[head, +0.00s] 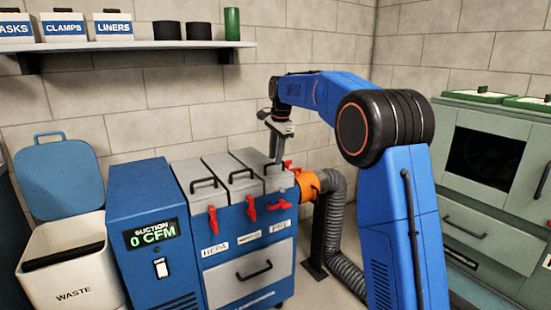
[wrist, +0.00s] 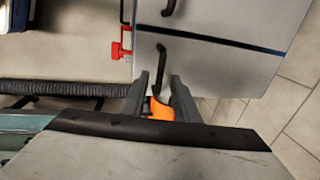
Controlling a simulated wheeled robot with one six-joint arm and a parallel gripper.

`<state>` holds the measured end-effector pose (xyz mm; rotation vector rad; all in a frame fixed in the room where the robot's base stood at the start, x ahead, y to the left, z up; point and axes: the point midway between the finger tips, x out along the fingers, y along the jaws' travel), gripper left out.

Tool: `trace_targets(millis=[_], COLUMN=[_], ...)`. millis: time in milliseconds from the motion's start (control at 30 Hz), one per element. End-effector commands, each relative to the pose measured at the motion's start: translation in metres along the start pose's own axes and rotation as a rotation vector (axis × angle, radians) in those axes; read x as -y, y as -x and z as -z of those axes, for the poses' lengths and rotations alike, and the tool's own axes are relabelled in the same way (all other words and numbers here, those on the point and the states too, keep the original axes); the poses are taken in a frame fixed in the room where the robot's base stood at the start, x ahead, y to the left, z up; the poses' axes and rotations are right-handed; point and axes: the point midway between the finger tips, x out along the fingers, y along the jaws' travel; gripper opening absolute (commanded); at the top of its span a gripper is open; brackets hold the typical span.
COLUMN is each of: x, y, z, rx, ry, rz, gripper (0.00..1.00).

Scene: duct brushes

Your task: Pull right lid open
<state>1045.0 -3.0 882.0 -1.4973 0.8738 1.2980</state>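The blue filter cabinet (head: 237,222) has three grey lids in a row, each with a black handle. The right lid (head: 273,183) looks shut. A red latch (head: 285,205) at its front lies sideways, while the other two front latches hang down. My gripper (head: 277,155) is over the right lid, pointing down at its handle. In the wrist view, my gripper (wrist: 160,88) is open, with a black handle (wrist: 160,65) reaching between its fingertips. I cannot tell whether the fingers touch it. In the head view my gripper partly hides the right handle.
An orange collar (head: 308,186) and a grey hose (head: 338,232) stand right of the cabinet. A blue suction unit (head: 150,205) and a waste bin (head: 62,270) are left. A shelf (head: 150,45) hangs above left. A green-grey cabinet (head: 490,150) is at right.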

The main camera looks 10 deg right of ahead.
Motion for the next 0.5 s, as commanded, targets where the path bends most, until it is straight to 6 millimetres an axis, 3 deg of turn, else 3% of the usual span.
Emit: trace_targets(millis=[200,467,500], x=[-0.0002,-0.0001,-0.0001], y=[-0.0115,-0.0121,-0.0121], z=[-0.0001,0.0000,0.0000], rx=[0.000,0.000,0.000], ry=[0.000,0.000,0.000], rz=[0.000,0.000,0.000], gripper=[0.28,0.28,0.18])
